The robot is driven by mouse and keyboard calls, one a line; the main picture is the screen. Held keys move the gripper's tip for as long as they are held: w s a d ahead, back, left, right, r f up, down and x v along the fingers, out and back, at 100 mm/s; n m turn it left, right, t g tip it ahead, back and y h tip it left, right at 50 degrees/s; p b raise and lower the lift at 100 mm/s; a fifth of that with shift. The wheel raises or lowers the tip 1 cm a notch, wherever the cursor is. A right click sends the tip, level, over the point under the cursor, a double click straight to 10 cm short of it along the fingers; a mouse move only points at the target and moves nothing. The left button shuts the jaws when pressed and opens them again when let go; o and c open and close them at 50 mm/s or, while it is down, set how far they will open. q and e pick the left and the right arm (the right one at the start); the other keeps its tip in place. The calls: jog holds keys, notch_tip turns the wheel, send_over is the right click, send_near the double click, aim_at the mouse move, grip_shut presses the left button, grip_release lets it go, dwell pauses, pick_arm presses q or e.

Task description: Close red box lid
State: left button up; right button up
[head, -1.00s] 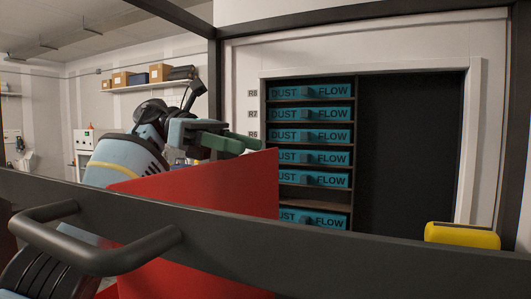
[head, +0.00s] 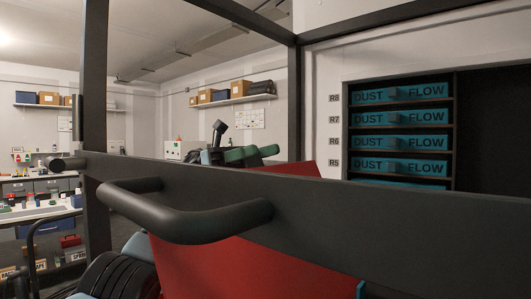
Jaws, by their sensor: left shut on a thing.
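The red lid (head: 255,268) is a large flat panel, seen partly above and partly below a dark bar that crosses in front of it. Its upper edge tilts up to the right. My left gripper (head: 262,153), with green fingers, is behind the bar at the lid's upper left edge. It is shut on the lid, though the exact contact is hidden. The rest of the red box is not visible. My right gripper is not in view.
The dark frame bar (head: 400,205) with its thick handle (head: 185,212) blocks much of the near view. A rack of blue DUST FLOW drawers (head: 400,118) stands at right. A cluttered workbench (head: 40,212) is at far left, with a small red case (head: 70,241) below.

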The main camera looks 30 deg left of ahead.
pick_arm(q)
jog(key=shift+r, duration=0.1)
jog(key=o, duration=1.3)
jog(key=shift+s, duration=0.1)
jog(key=shift+c, duration=0.2)
jog(key=shift+o, duration=0.7)
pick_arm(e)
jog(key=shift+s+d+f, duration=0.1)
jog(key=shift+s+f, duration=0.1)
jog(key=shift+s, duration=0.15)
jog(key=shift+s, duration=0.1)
